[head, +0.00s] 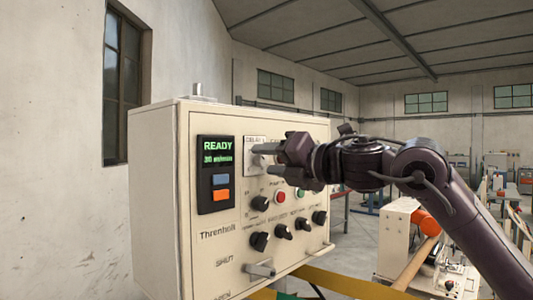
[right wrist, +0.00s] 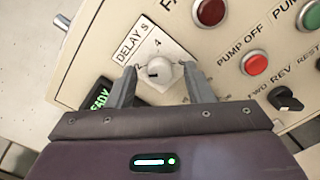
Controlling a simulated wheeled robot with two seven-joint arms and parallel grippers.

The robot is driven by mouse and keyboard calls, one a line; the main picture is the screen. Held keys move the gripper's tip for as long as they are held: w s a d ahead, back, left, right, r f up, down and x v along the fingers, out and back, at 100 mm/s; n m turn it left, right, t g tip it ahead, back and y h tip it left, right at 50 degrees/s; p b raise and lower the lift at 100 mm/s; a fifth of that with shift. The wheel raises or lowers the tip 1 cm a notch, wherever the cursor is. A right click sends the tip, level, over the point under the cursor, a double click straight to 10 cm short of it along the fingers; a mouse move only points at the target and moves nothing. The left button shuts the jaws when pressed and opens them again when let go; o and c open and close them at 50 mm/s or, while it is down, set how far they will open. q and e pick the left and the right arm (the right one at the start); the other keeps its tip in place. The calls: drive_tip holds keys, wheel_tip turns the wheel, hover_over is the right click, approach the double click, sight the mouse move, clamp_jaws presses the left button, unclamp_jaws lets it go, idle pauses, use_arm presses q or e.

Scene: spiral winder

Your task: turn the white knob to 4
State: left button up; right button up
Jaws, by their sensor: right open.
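The white knob (right wrist: 159,73) sits on a light square plate marked "DELAY S" with a "4" above it, seen in the right wrist view. A dark mark shows on the knob's face, toward its left side; its exact setting is too small to read. My right gripper (right wrist: 158,85) is open, with one finger on each side of the knob and gaps visible between. In the head view my right gripper (head: 262,161) is at the panel's upper middle and hides most of the knob and part of its plate (head: 250,142). My left gripper is out of view.
The cream control box (head: 155,200) carries a display (head: 217,150) reading "READY". Red (right wrist: 254,62) and green buttons and several black knobs (head: 260,241) lie close by. A metal handle (head: 262,270) juts out below. A machine (head: 398,240) stands at right.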

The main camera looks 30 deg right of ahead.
drive_tip(key=shift+w+a, duration=0.2)
drive_tip(key=shift+w, duration=0.45)
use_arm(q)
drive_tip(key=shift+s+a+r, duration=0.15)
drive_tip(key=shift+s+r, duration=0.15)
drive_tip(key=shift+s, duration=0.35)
use_arm(e)
drive_tip(key=shift+s, duration=0.1)
drive_tip(key=c, duration=1)
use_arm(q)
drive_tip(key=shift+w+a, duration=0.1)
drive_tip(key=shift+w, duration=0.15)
use_arm(e)
drive_tip(key=shift+f, duration=0.1)
